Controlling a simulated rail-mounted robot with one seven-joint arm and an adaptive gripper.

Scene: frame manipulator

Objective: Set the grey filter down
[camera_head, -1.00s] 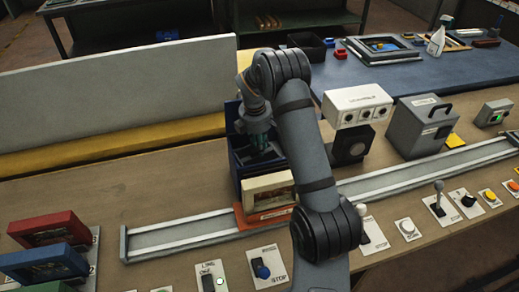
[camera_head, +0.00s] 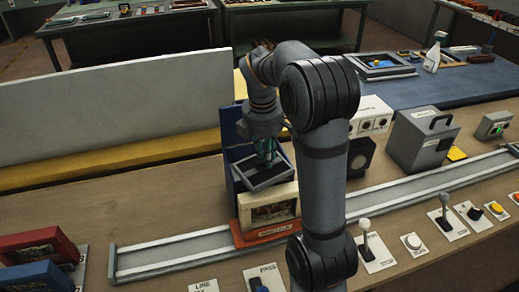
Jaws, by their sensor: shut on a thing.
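My gripper (camera_head: 267,160) points down at the front of the blue box-like stand (camera_head: 231,140), left of my arm. It is shut on the grey filter (camera_head: 263,185), a dark grey rectangular frame. The filter is tilted and sits just above and behind a cream frame (camera_head: 270,205). The fingers cover part of the filter. I cannot tell whether the filter touches the stand or the cream frame.
The cream frame stands on an orange carriage (camera_head: 263,236) on a long metal rail (camera_head: 185,250). Red (camera_head: 35,248) and blue (camera_head: 50,284) frames are at lower left. A grey box (camera_head: 423,138) and levers (camera_head: 443,208) stand to the right.

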